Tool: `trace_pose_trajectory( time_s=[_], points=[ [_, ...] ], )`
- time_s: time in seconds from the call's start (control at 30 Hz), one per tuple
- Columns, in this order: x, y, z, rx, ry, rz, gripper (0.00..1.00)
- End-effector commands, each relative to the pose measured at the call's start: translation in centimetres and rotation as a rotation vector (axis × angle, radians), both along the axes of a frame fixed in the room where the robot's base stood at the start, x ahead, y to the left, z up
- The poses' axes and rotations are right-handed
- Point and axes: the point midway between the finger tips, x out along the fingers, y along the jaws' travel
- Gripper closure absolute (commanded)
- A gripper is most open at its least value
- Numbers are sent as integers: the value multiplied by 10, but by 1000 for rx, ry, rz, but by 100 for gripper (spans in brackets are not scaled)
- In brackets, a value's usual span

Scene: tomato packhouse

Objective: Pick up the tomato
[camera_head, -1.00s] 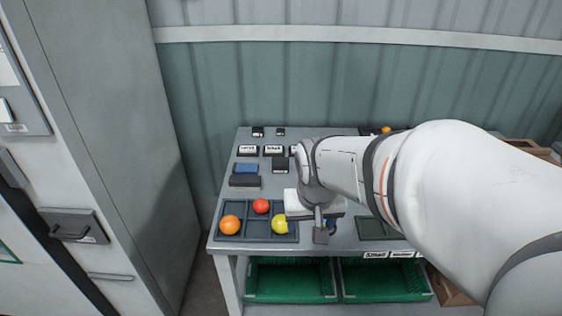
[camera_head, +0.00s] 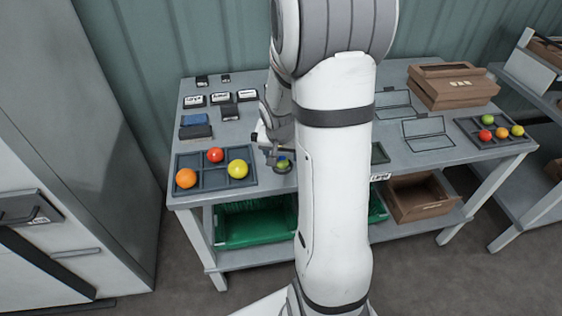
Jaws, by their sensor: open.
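Three tomatoes sit in a dark compartment tray (camera_head: 206,187) on the left of the table: an orange one (camera_head: 186,178), a red one (camera_head: 215,155) and a yellow one (camera_head: 238,169). A small green-yellow tomato (camera_head: 283,163) rests on a dark round holder just right of that tray. My gripper (camera_head: 271,151) is open beside and slightly above it, partly hidden by my arm. Contact with the tomato cannot be told. A second tray (camera_head: 474,128) at the far right holds green (camera_head: 488,119), red (camera_head: 485,135), orange (camera_head: 501,132) and yellow (camera_head: 517,131) tomatoes.
Dark boxes and label cards (camera_head: 194,100) stand at the back left. Cardboard boxes (camera_head: 454,85) stand back right. Green crates (camera_head: 255,225) and an open carton (camera_head: 418,197) are on the lower shelf. A grey cabinet (camera_head: 110,110) borders the left.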

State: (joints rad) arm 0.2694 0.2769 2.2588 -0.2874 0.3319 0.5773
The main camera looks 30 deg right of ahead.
Motion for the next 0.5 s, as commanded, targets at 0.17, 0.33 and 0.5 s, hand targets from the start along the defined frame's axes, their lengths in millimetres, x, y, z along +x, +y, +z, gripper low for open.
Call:
trace_pose_trajectory(
  time_s=[0.17, 0.33, 0.5],
  points=[
    [5, -3, -23, 1, 3, 1, 36],
    [7, -4, -29, 0, 1, 1, 36],
    [7, -4, -28, 0, 1, 1, 37]
  ],
)
